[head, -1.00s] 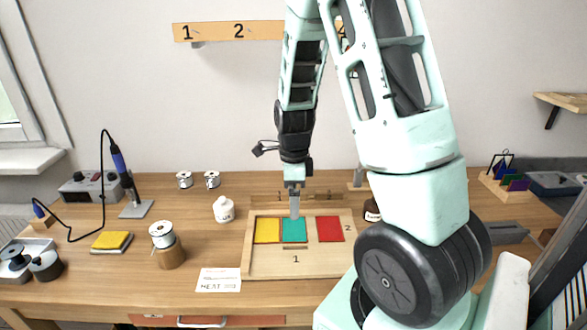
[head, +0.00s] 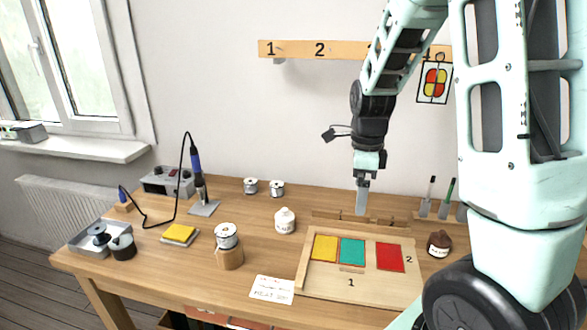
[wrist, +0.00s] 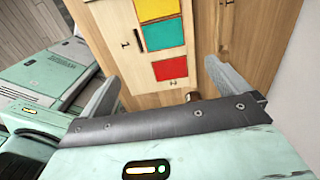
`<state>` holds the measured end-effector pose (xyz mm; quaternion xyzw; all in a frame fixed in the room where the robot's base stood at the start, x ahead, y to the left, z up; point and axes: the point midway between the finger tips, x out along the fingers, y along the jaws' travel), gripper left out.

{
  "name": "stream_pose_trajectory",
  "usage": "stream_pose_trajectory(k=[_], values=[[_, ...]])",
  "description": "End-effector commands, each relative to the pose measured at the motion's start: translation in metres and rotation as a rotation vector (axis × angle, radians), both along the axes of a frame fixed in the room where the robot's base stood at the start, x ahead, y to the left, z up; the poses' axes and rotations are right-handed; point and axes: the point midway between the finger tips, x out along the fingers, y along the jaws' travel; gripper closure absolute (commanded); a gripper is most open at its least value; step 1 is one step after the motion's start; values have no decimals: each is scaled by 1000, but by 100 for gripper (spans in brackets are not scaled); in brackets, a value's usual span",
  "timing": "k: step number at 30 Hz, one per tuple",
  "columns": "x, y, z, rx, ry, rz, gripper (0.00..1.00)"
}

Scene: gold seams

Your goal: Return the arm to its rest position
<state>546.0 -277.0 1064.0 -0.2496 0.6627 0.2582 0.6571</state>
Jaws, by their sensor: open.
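My gripper (head: 361,197) hangs from my arm above the back edge of the wooden board (head: 326,284). In the wrist view my gripper (wrist: 165,90) shows two fingers spread wide with nothing between them. On the board lie a yellow tile (head: 325,248), a teal tile (head: 352,251) and a red tile (head: 390,257). The yellow and teal tiles are side by side, and the red one is in the area marked 2. The wrist view also shows the red tile (wrist: 170,69) and the teal tile (wrist: 164,34), apart from the fingers.
A soldering iron (head: 197,165) stands in its holder at the left. A numbered wall rail (head: 345,50) is behind my arm.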

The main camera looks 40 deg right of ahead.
Motion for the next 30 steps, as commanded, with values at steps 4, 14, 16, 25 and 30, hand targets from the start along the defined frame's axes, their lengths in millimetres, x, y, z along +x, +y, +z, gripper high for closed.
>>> stream_pose_trajectory(k=[4, 14, 16, 25, 30], values=[[0, 0, 0, 0, 0, 0, 0], [7, 99, 6, 40, -31, 627, 0], [1, 142, 9, 52, -46, 928, 0], [-79, 289, 18, 57, -96, 2217, 0], [-129, 327, 18, 36, -100, 2773, 0]])
